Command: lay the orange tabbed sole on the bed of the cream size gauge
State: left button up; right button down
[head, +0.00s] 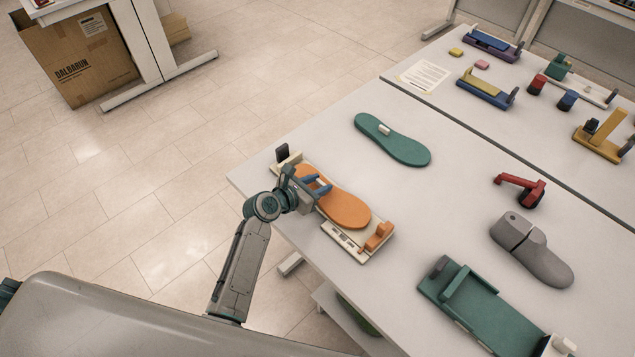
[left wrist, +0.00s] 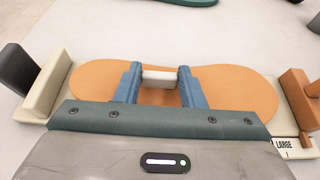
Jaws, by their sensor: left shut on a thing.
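The orange sole (head: 345,209) lies lengthwise over the bed of the cream size gauge (head: 345,240), between its end pieces. In the left wrist view the orange sole (left wrist: 240,88) spans between the gauge's cream end block (left wrist: 47,85) and its orange slider (left wrist: 299,98). My left gripper (head: 318,186) is shut on the sole's white tab; its blue fingers stand on both sides of the tab (left wrist: 158,77) in the left wrist view. I cannot tell whether the sole's underside touches the bed. My right gripper is not in view.
A green sole (head: 392,139) with a white tab lies behind the gauge. A grey shoe last (head: 532,250), a red clamp-like tool (head: 522,188) and a green gauge (head: 470,300) are to the right. The table (head: 440,200) is clear between them. More gauges stand on the far table.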

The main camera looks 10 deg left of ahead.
pick_arm(q)
jog(key=shift+f, duration=0.15)
jog(key=o, duration=1.1)
jog(key=shift+s+a, duration=0.1)
jog(key=shift+s+a, duration=0.15)
jog(key=shift+s, duration=0.1)
jog(key=b+v, duration=0.2)
jog(key=v, duration=0.8)
jog(key=shift+b, duration=0.3)
